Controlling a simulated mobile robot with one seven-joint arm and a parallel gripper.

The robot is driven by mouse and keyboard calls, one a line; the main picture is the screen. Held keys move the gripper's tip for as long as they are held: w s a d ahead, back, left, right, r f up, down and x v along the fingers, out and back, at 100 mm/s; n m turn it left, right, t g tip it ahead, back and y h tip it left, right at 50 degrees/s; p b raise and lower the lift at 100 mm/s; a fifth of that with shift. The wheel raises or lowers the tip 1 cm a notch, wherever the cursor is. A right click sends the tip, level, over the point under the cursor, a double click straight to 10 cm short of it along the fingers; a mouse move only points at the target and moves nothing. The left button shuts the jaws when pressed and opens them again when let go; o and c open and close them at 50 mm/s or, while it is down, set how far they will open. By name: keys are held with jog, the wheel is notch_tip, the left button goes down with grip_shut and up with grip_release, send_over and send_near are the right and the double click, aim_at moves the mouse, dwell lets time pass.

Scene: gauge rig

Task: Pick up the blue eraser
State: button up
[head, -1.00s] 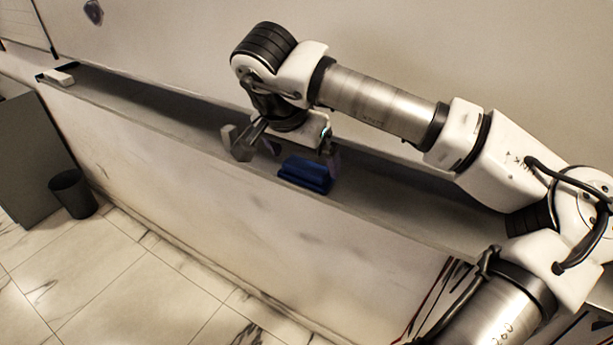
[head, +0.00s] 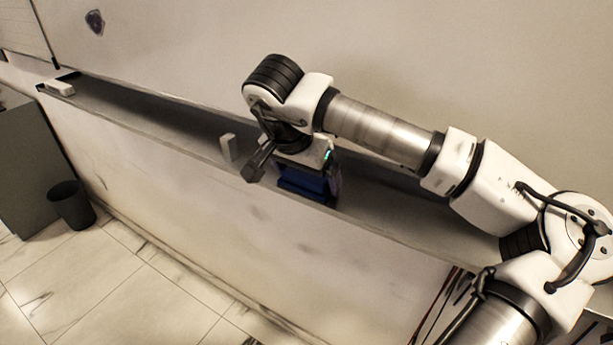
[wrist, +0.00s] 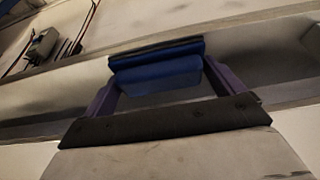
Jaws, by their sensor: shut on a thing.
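The blue eraser (head: 302,184) is on the narrow grey ledge (head: 400,208), near its front edge, partly hidden by my gripper in the head view. My gripper (head: 306,188) is down over it, shut on it. In the wrist view the eraser (wrist: 155,72) spans between the two purple fingers of my gripper (wrist: 160,78), with a finger at each end. I cannot tell whether its underside touches the ledge.
A small pale block (head: 228,147) stands on the ledge left of my gripper. A wall backs the ledge. A dark bin (head: 72,205) and a grey cabinet (head: 30,165) stand on the floor.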

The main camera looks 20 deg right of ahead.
notch_tip(320, 180, up, 10)
jog(key=p, duration=0.6)
notch_tip(320, 180, up, 10)
jog(key=b, duration=0.1)
